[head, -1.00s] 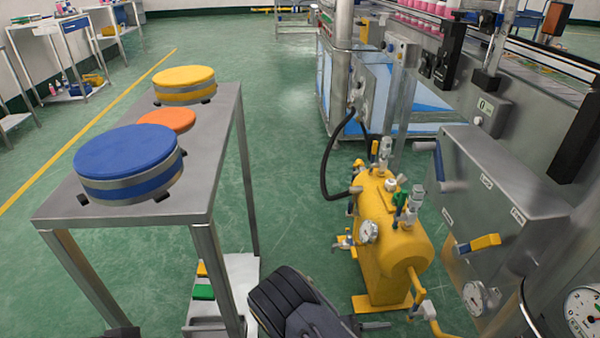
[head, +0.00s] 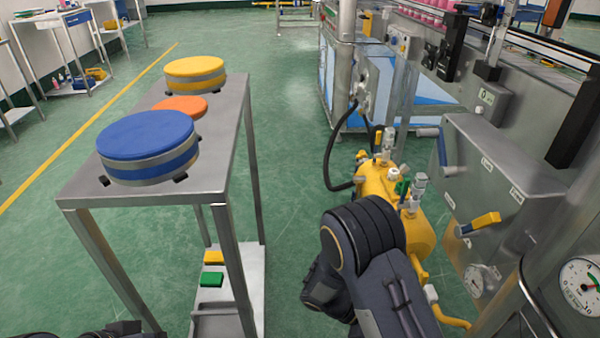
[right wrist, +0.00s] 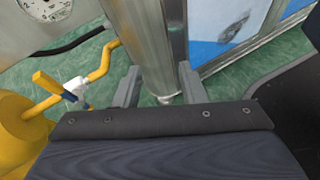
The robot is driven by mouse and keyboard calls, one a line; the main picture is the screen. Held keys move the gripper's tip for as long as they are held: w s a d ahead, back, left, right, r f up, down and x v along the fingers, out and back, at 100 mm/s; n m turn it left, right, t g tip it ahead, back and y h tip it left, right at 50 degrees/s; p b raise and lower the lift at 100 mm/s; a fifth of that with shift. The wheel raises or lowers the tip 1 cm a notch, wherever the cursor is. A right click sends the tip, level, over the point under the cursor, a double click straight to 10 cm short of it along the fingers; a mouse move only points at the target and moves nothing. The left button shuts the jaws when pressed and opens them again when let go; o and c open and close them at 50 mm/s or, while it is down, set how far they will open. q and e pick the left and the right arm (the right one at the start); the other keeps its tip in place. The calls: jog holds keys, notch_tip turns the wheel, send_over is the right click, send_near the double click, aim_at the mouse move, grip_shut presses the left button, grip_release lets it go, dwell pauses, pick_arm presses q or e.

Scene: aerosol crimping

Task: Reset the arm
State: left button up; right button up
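My right arm (head: 365,240) rises from the bottom of the head view, bent, in front of the yellow tank (head: 413,228). Its gripper is hidden in that view. In the right wrist view my right gripper (right wrist: 160,86) has its two grey fingers apart with nothing held between them. A metal post (right wrist: 150,40) stands beyond the fingers. Dark parts of my left arm (head: 85,334) show at the bottom left edge of the head view. The left gripper itself is not visible.
A metal stand (head: 150,192) at left carries a blue round container (head: 148,145), an orange one (head: 182,108) and a yellow one (head: 195,72). A steel machine panel (head: 490,170) with a yellow-handled lever (head: 478,224) and gauges is at right. Green floor lies between.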

jog(key=s+r+m+t+y, duration=0.3)
jog(key=s+r+m+y, duration=0.15)
jog(key=r, duration=0.25)
jog(key=s+a+r+m+t+y, duration=0.1)
jog(key=s+r+m+t+y, duration=0.35)
jog(key=r+y, duration=0.2)
jog(key=s+r+m+t+y, duration=0.35)
jog(key=r+m+y, duration=0.2)
jog(key=r, duration=0.25)
notch_tip(320, 180, up, 31)
jog(key=g+p, duration=0.1)
jog(key=p, duration=3.1)
jog(key=shift+r, duration=0.2)
jog(key=shift+h, duration=0.25)
